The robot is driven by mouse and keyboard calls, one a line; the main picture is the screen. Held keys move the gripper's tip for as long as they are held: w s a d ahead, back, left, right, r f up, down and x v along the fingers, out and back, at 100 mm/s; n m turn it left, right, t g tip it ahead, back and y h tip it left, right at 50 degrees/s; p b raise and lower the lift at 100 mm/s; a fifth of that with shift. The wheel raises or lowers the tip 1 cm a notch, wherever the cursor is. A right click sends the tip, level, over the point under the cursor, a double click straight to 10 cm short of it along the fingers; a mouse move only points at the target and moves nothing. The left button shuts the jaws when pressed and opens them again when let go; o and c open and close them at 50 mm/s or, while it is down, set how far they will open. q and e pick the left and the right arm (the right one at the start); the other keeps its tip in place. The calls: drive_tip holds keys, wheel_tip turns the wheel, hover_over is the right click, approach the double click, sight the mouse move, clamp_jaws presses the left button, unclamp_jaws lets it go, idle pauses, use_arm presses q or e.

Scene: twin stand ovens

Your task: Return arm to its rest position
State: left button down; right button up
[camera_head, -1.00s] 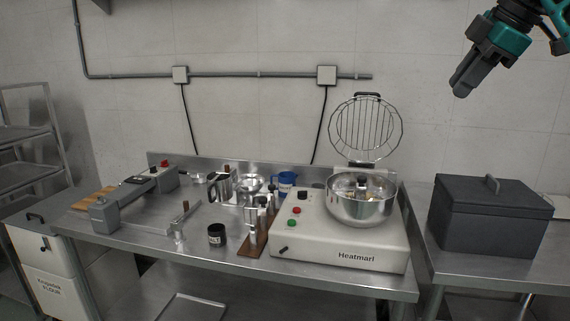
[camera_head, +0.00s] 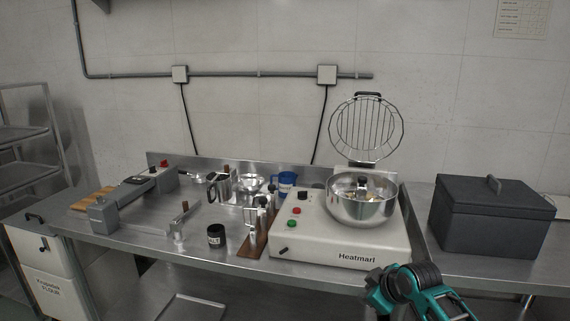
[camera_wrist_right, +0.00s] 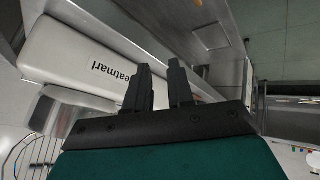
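My right arm (camera_head: 420,292) shows at the bottom right of the head view, low in front of the mixer-like machine marked "Heatmarl" (camera_head: 345,243). Its fingers cannot be made out there. In the right wrist view my right gripper (camera_wrist_right: 160,88) has its two dark fingers apart, with nothing between them. The machine's white front (camera_wrist_right: 75,55) lies beyond the fingers, apart from them. My left gripper is in neither view.
A steel bowl (camera_head: 362,206) sits on the machine under a raised wire guard (camera_head: 366,130). A dark lidded box (camera_head: 490,216) stands on the right table. A black cup (camera_head: 216,238) and several utensils stand left of the machine.

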drive_tip(key=s+a+f+m+t, duration=0.1)
drive_tip(key=s+f+m, duration=0.1)
drive_tip(key=s+f, duration=0.45)
drive_tip(key=s+a+f+m+t, duration=0.15)
drive_tip(key=s+f, duration=0.25)
drive_tip(key=s, duration=0.5)
drive_tip(key=s+m, duration=0.3)
drive_tip(key=s, duration=1.1)
drive_tip(key=shift+s+d+m+t, duration=0.25)
drive_tip(key=shift+s+m+t, duration=0.05)
drive_tip(key=shift+m+t, duration=0.05)
